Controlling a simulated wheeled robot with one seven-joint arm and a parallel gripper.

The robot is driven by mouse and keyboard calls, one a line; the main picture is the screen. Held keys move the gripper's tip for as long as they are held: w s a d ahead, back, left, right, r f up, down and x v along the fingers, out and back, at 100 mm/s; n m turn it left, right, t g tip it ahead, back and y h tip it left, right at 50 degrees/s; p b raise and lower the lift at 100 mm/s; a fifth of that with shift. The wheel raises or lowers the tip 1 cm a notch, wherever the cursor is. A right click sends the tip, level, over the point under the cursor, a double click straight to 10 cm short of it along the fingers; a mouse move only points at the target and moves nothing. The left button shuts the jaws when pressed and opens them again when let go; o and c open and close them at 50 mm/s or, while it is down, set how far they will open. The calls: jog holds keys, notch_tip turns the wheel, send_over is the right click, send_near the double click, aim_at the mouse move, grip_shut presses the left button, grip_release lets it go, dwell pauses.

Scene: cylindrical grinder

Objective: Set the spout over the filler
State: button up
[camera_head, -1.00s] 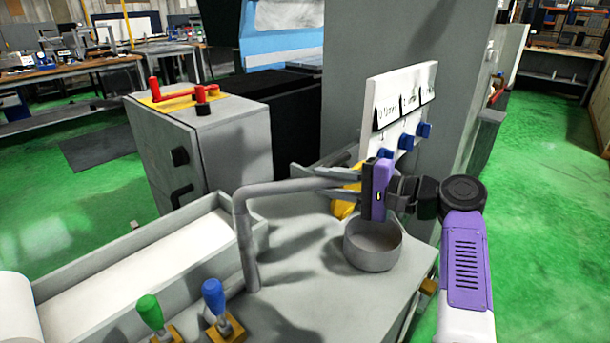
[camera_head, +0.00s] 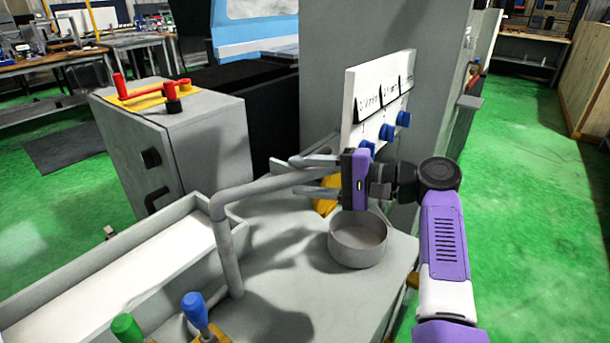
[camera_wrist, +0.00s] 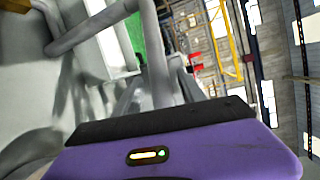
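The spout is a grey bent pipe (camera_head: 231,255) rising from the machine top. Its upper arm runs right to my gripper (camera_head: 313,177). In the head view one finger lies above the pipe and one below it, with gaps showing, so my gripper looks open around the pipe. The wrist view also shows the spout (camera_wrist: 156,60) running between the fingers. The spout's far end is hidden by the purple gripper body. The filler appears to be the round grey open cup (camera_head: 357,246) on the machine top, below my gripper in the picture. I cannot tell whether the spout's end is above it.
A white label board (camera_head: 365,95) with blue knobs stands behind my gripper. A yellow part (camera_head: 325,207) lies below the fingers. A long trough (camera_head: 120,283) is at left, with green (camera_head: 126,328) and blue (camera_head: 195,312) handles in front. Green floor is open at right.

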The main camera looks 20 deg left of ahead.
jog(key=shift+d, duration=0.1)
jog(key=d+r, duration=0.1)
jog(key=d, duration=0.6)
jog(key=shift+w+d, duration=0.15)
jog(key=shift+d, duration=0.15)
